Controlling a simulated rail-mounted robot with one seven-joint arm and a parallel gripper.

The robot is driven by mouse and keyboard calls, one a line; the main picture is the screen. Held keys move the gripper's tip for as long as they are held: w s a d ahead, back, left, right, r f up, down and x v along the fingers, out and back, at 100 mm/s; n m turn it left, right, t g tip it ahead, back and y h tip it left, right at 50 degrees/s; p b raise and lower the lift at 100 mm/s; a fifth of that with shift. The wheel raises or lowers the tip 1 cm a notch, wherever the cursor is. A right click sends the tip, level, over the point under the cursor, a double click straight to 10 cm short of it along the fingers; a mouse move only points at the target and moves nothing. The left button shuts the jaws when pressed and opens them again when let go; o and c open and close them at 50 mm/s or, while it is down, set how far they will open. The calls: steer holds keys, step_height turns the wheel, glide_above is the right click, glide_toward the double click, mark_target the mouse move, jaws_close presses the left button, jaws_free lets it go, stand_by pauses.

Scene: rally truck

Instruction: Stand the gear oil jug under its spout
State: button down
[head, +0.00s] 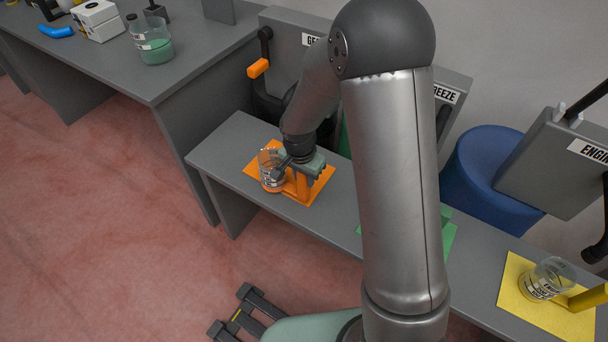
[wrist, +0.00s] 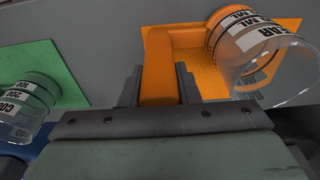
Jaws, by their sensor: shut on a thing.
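The gear oil jug (head: 271,172) is a clear measuring jug with an orange handle and black-and-white markings. In the head view it is upright on, or just above, the orange mat (head: 318,184) on the low bench, below the dispenser (head: 285,38) whose label starts "GE". In the wrist view its clear body (wrist: 280,72) is at the upper right. My gripper (head: 300,168) is shut on the jug's orange handle (wrist: 159,70), with one finger on each side. The spout above the jug is hidden behind my arm, so I cannot tell their alignment.
A clear jug (wrist: 28,105) is at the green mat (wrist: 62,68). Another jug (head: 546,279) stands on the yellow mat (head: 516,302) at right. A blue drum (head: 482,178) is behind the low bench (head: 225,150).

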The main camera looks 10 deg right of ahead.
steer(key=shift+f+b, duration=0.65)
steer(key=c, duration=1)
jaws_free()
steer(key=shift+r, duration=0.1)
steer(key=shift+r, duration=0.1)
